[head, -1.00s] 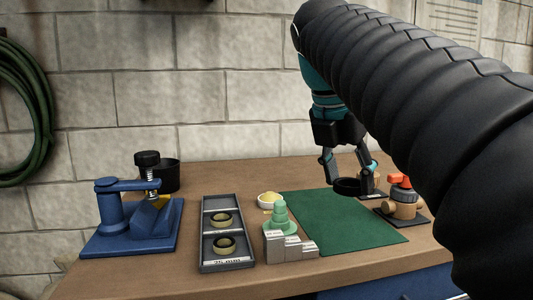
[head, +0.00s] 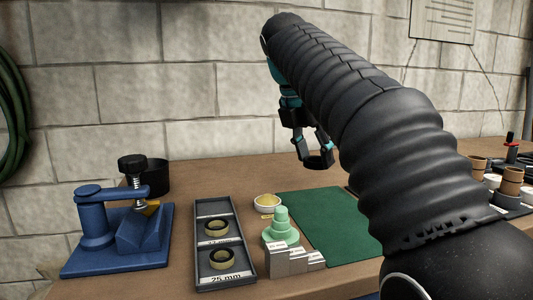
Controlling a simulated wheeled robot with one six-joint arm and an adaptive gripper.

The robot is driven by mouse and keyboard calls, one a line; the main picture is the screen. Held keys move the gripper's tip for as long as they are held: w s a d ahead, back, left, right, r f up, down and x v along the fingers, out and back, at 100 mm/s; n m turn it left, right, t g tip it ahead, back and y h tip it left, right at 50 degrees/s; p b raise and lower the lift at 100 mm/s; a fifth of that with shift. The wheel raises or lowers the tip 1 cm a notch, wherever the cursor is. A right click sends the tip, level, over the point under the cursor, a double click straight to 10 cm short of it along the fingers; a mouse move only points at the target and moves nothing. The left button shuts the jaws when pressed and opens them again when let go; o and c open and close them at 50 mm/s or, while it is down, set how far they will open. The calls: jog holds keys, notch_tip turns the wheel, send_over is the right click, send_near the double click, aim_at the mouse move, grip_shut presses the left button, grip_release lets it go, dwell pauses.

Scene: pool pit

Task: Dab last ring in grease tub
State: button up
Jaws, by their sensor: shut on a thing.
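My gripper (head: 318,160) is shut on a black ring (head: 318,160) and holds it in the air above the back of the green mat. The grease tub (head: 267,203), a small white bowl with pale yellow content, stands left of the mat, behind the green stepped cone. The ring is apart from the tub, up and to its right. Two dark rings with tan inner faces, a rear one (head: 216,228) and a front one (head: 223,259), lie in the grey tray (head: 241,262) marked 25 mm at the front.
A green stepped cone (head: 281,229) and grey step blocks (head: 290,261) stand close in front of the tub. A blue press (head: 95,222) and black cup (head: 155,178) are at left. Tan cylindrical parts (head: 511,181) are at right. The green mat (head: 325,232) looks clear.

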jog(key=n, duration=0.1)
send_over(267, 195)
jog(key=shift+s+a+f, duration=0.15)
jog(key=shift+f, duration=0.35)
jog(key=shift+s+a+f, duration=0.1)
jog(key=shift+s+f, duration=0.05)
jog(key=shift+f, duration=2.3)
jog(key=shift+f+b, duration=0.5)
jog(key=shift+f, duration=0.45)
jog(key=shift+f+b, duration=0.3)
jog(key=shift+f, duration=0.4)
jog(key=shift+f+p, duration=0.15)
jog(key=shift+p, duration=0.2)
jog(key=shift+r+p, duration=0.7)
jog(key=shift+r, duration=2.9)
